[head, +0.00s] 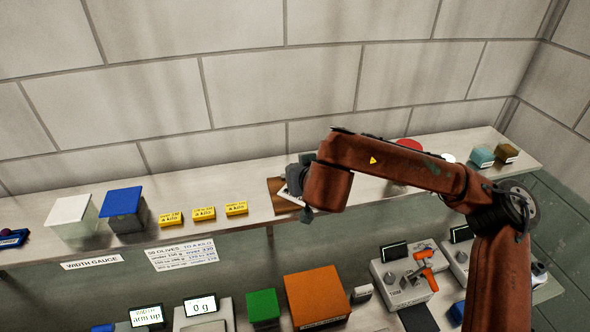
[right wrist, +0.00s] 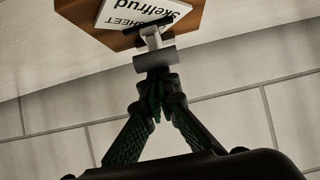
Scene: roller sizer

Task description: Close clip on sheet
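A brown clipboard (head: 283,197) lies on the upper shelf in the head view, partly hidden behind my right arm. In the right wrist view the brown board (right wrist: 122,39) bears a white sheet (right wrist: 140,13) with upside-down print reading "SHEET Skelfrud". A clip (right wrist: 152,42) with a dark bar and a pale grey lower part is at the sheet's edge. My right gripper (right wrist: 158,76) has its fingertips together right at the clip's grey part. I cannot tell whether they touch or grip it. My left gripper is not in view.
Left of the board stand several small yellow blocks (head: 203,214), a blue-topped box (head: 123,208) and a white box (head: 73,216). A red round thing (head: 408,144) is behind my arm. The lower level holds an orange box (head: 317,296), a green box (head: 263,306) and a grey device (head: 405,275).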

